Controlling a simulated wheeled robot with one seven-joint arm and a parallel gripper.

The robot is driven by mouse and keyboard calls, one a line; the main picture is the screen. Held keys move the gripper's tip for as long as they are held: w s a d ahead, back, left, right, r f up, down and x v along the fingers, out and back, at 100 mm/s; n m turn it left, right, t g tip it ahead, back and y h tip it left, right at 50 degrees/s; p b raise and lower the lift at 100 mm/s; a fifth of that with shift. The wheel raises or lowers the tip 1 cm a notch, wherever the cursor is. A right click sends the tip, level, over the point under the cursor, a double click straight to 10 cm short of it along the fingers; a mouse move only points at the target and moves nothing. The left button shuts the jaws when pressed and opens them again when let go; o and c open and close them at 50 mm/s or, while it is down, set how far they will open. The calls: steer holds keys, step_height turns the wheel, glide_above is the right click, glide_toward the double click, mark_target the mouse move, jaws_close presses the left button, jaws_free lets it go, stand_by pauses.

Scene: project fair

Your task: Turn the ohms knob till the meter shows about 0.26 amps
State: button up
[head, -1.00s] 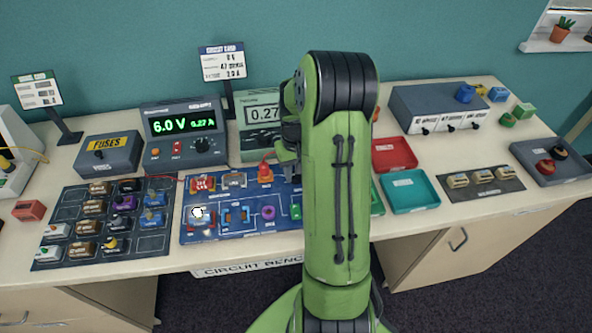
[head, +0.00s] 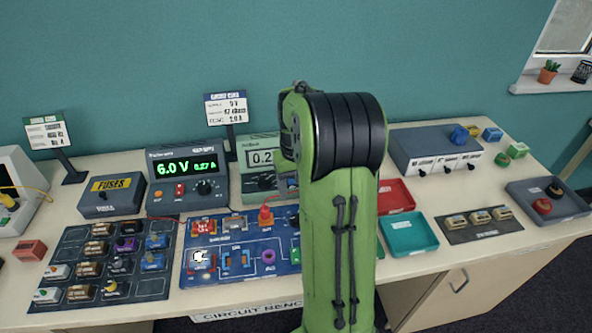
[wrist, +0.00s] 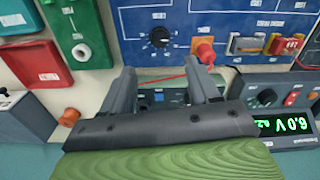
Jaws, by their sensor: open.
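A black round knob with a pale mark (wrist: 160,37) sits on the blue circuit board (wrist: 135,50) in the wrist view; its label is too small to read. My gripper (wrist: 164,75) is open and empty, its fingertips apart from the knob, which lies past them in the picture. In the head view my arm hides the knob and gripper. The green-cased meter (head: 247,186) is partly covered by my arm; only "0.2" shows. The power supply (head: 160,197) reads 6.0 V and 0.27 A.
An orange-red piece (wrist: 205,48) stands on the board close to one finger, with a red wire nearby. The fuse box (head: 110,196) stands left of the supply.

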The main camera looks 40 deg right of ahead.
step_height(320, 180, up, 4)
steer(key=shift+r+p, duration=0.25)
steer(key=shift+p, duration=0.05)
stand_by(0.3)
steer(key=s+a+r+n+t, duration=0.1)
steer(key=s+a+r, duration=0.2)
steer(key=a, duration=0.3)
steer(key=s+a+r+n+t+h, duration=0.1)
steer(key=s+a+r, duration=0.1)
steer(key=a, duration=0.4)
steer(key=s+a+r+n+t, duration=0.1)
steer(key=s+a+r, duration=0.2)
steer(key=a, duration=0.3)
steer(key=s+a+f+n+t+y, duration=0.1)
steer(key=s+a+n+t, duration=0.1)
steer(key=s+a, duration=0.3)
steer(key=shift+s+a+f+t, duration=0.15)
steer(key=shift+s+f+t, duration=0.15)
steer(key=shift+s, duration=0.95)
steer(key=shift+r, duration=0.1)
